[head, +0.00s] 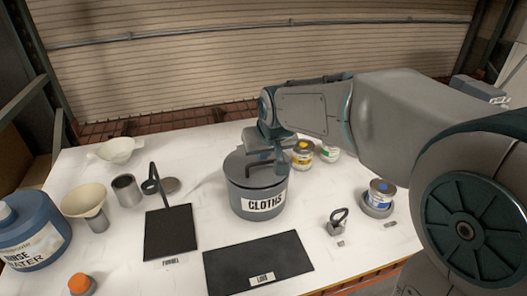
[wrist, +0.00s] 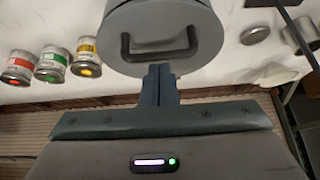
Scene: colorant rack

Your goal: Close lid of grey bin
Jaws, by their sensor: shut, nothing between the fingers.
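The grey bin (head: 243,201) with a CLOTHS label stands upright in the middle of the white table. Its grey lid (head: 238,163) lies across the top, partly hidden behind my gripper; I cannot tell whether it sits fully down. In the wrist view the lid (wrist: 165,20) shows a dark bar handle (wrist: 190,40). My gripper (head: 281,167) is shut and empty, pointing down at the bin's far right side. In the wrist view its fingertips (wrist: 160,69) are close to the lid's edge beside the handle; contact is unclear.
Paint cans (head: 302,153) stand behind the bin to the right, and a blue-labelled can (head: 381,192) sits farther right. Black mats (head: 168,232) (head: 258,262) lie in front. A funnel (head: 85,199), metal cup (head: 127,190) and blue jug (head: 30,235) are at left.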

